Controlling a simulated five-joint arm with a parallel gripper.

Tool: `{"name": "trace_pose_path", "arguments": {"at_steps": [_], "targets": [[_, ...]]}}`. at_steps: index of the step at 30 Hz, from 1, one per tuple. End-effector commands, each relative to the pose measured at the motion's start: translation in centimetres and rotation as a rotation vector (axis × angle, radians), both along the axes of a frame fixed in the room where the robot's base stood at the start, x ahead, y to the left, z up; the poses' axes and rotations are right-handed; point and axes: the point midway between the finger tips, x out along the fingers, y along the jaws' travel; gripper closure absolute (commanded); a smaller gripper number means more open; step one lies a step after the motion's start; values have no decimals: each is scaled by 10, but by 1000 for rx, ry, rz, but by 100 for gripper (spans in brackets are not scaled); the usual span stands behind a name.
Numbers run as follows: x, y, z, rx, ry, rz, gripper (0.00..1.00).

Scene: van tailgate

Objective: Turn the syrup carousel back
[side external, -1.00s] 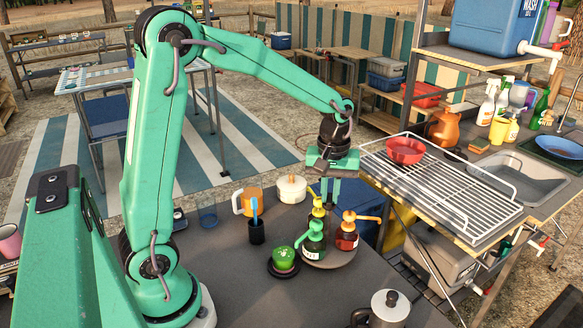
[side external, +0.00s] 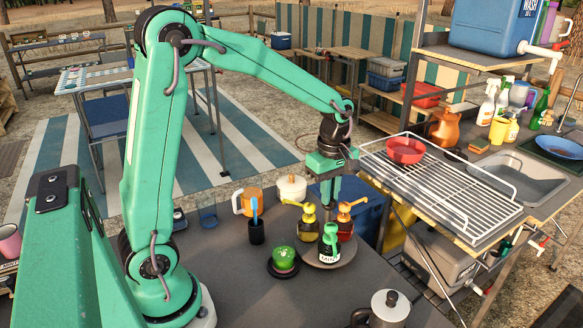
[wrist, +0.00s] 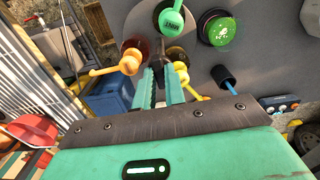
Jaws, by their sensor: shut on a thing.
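The syrup carousel (side external: 331,264) is a dark round turntable on the grey counter. It bears a yellow-pump bottle (side external: 306,231) at the left, a green mint bottle (side external: 328,253) at the front and a red-brown bottle with an orange pump (side external: 345,231) at the right. My gripper (side external: 332,203) points down among the bottles, over the carousel's middle. The fingers partly hide the yellow bottle and the grip.
A green domed item (side external: 284,258) on a dark base stands close left of the carousel. A dark cup (side external: 256,232), an orange mug (side external: 249,201) and a cream pot (side external: 291,188) stand behind. A wire rack (side external: 450,185) is at the right.

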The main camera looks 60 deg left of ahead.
Motion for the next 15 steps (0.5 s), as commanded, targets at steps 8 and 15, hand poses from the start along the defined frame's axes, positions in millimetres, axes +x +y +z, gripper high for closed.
{"name": "trace_pose_path", "arguments": {"at_steps": [8, 15], "targets": [[0, 1, 1, 0, -2, 15, 100], [0, 1, 1, 0, -2, 14, 73]]}}
